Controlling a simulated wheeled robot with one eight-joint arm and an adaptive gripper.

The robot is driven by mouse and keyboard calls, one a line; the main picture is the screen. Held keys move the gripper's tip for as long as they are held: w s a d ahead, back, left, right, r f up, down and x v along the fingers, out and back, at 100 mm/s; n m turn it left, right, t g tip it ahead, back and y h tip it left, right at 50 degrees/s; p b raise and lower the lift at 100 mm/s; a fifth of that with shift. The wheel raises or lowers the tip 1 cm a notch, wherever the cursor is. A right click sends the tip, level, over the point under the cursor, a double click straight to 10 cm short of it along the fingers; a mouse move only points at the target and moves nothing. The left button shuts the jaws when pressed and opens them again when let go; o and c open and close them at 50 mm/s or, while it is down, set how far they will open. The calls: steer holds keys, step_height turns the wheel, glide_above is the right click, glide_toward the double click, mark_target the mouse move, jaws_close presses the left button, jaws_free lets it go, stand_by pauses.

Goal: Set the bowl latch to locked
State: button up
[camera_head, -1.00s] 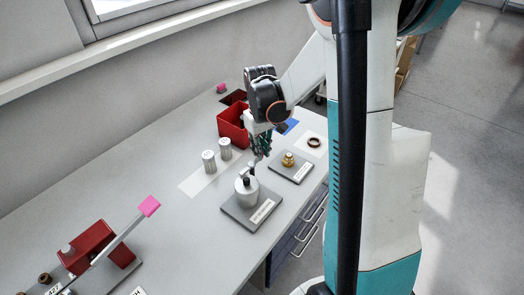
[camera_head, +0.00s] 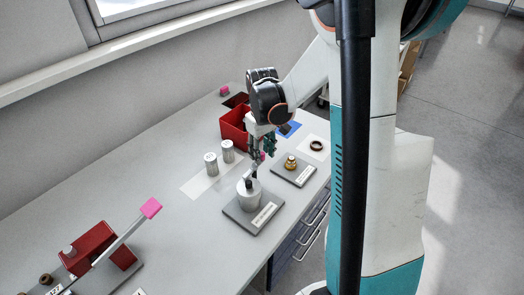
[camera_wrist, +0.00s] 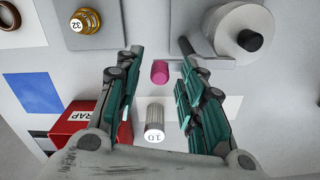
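A grey metal bowl (camera_head: 248,194) stands on a dark labelled plate (camera_head: 236,217) on the bench; it also shows at the upper right in the wrist view (camera_wrist: 225,27). A black knob (camera_wrist: 250,41) is on it. A grey bar (camera_wrist: 212,62) lies beside it, apparently the latch. A pink tip (camera_wrist: 160,72), perhaps of the latch handle, shows between my fingers; their connection is unclear. My gripper (camera_wrist: 153,60) is open, with a finger on each side of the pink tip and clear gaps. In the head view, my gripper (camera_head: 263,150) is just behind the bowl. The latch setting cannot be read.
Two ribbed cylinders (camera_head: 211,164) stand on a pale mat. A red scrap bin (camera_head: 232,126) stands behind. A brass fitting (camera_head: 290,162) on a plate and a dark ring (camera_head: 316,146) are at right. A red clamp (camera_head: 92,248) with a pink-ended lever is at left.

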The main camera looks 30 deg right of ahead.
step_height(320, 180, up, 12)
stand_by(0.6)
stand_by(0.5)
